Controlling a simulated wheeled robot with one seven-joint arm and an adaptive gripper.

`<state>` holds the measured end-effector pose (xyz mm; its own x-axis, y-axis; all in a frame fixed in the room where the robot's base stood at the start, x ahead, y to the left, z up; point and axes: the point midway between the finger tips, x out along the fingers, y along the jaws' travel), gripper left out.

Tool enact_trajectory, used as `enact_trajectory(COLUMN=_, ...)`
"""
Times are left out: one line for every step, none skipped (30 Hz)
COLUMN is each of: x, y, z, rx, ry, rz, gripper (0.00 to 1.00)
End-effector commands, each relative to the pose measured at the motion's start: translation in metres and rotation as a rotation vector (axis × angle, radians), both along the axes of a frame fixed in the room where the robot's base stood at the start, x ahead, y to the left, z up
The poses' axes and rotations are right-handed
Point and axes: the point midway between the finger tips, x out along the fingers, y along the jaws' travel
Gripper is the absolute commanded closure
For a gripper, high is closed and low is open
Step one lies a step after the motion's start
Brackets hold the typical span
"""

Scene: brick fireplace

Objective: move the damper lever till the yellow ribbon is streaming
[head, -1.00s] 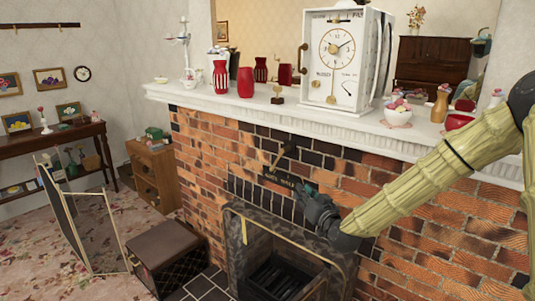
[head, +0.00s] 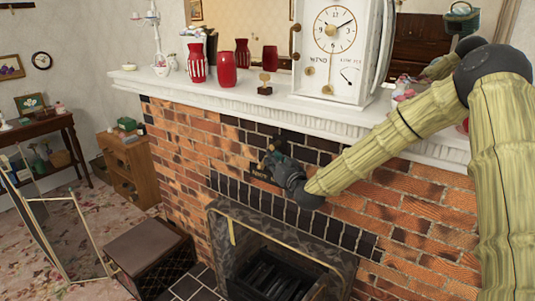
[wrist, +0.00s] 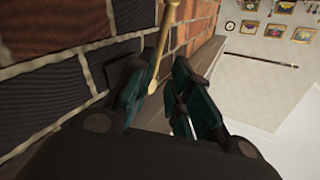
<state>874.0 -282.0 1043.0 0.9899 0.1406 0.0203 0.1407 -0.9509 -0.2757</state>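In the head view my gripper (head: 273,155) is up against the brick above the firebox and hides most of the lever. The yellow ribbon (head: 231,232) hangs down, nearly straight, at the upper left of the firebox opening. A dark lettered plaque (head: 261,173) is partly behind my gripper.
The white mantel (head: 230,103) juts out above my gripper, bearing red vases (head: 227,69) and a large white clock (head: 334,45). A dark box (head: 150,250) and a folding screen (head: 65,240) stand on the floor at left.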

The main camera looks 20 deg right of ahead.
Motion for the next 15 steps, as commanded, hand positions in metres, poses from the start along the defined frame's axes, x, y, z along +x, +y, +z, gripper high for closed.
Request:
enact_trajectory(x=0.011, y=0.002, z=-0.003, rx=-0.003, ry=0.004, rz=0.000, gripper=0.81)
enact_trajectory(x=0.017, y=0.002, z=-0.005, rx=-0.002, ry=0.006, rz=0.000, gripper=0.81)
enact_trajectory(x=0.023, y=0.003, z=-0.006, rx=-0.002, ry=0.008, rz=0.000, gripper=0.81)
enact_trajectory(x=0.028, y=0.004, z=-0.006, rx=-0.001, ry=0.009, rz=0.000, gripper=0.81)
enact_trajectory(x=0.031, y=0.004, z=-0.007, rx=-0.001, ry=0.009, rz=0.000, gripper=0.81)
enact_trajectory(x=0.035, y=0.004, z=-0.007, rx=-0.001, ry=0.009, rz=-0.002, gripper=0.81)
enact_trajectory(x=0.038, y=0.004, z=-0.006, rx=-0.001, ry=0.008, rz=-0.002, gripper=0.81)
enact_trajectory(x=0.039, y=0.004, z=-0.005, rx=-0.001, ry=0.007, rz=-0.002, gripper=0.81)
enact_trajectory(x=0.041, y=0.004, z=-0.004, rx=-0.001, ry=0.006, rz=-0.002, gripper=0.81)
enact_trajectory(x=0.043, y=0.003, z=-0.004, rx=-0.001, ry=0.006, rz=-0.003, gripper=0.81)
enact_trajectory(x=0.045, y=0.003, z=-0.004, rx=-0.001, ry=0.006, rz=-0.003, gripper=0.81)
enact_trajectory(x=0.047, y=0.003, z=-0.005, rx=0.000, ry=0.008, rz=-0.004, gripper=0.81)
enact_trajectory(x=0.048, y=0.003, z=-0.006, rx=0.000, ry=0.008, rz=-0.004, gripper=0.81)
enact_trajectory(x=0.049, y=0.003, z=-0.007, rx=0.000, ry=0.008, rz=-0.004, gripper=0.81)
enact_trajectory(x=0.050, y=0.003, z=-0.008, rx=0.000, ry=0.009, rz=-0.004, gripper=0.81)
